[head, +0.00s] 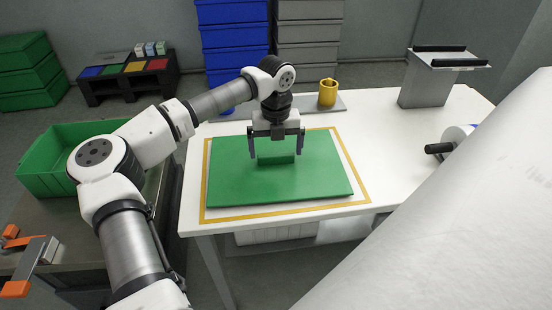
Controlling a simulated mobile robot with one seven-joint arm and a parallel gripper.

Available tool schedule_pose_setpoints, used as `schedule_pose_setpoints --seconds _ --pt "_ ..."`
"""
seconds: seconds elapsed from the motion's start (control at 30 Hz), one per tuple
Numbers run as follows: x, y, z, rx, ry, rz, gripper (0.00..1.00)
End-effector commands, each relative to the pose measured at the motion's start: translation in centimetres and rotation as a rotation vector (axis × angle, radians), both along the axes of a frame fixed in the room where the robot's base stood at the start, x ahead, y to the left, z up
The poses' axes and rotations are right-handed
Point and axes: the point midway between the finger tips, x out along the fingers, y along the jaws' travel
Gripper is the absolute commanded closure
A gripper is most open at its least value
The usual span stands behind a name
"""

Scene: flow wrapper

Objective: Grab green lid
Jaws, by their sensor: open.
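The green lid (235,179) lies flat on the white table, inside a yellow outlined rectangle. A raised green block (276,158) stands up from its upper middle part. My gripper (275,151) points down over the lid with its two dark fingers spread apart. One finger is to the left of the raised block and the other to its right. I cannot tell from this view whether the fingers touch the block.
A yellow mug (327,92) stands on a grey strip behind the lid. A grey stand (427,82) is at the back right of the table. A large white roll (470,200) fills the right foreground. A green crate (62,165) is at the left, and blue crates (233,38) are stacked behind.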

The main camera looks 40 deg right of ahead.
Motion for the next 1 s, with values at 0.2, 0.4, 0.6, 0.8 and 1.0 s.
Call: schedule_pose_setpoints --seconds 0.2,0.4,0.6,0.8,1.0 --pt "-0.1 0.0 -2.1 0.000 0.001 -0.001 0.00" --pt "-0.1 0.0 -2.2 0.000 0.000 -0.001 0.00" --pt "-0.1 0.0 -2.2 0.000 0.000 -0.001 0.24" --pt "-0.1 0.0 -2.2 -0.001 0.000 -0.001 0.40" --pt "0.0 0.0 -1.8 -0.001 -0.002 -0.001 0.40"
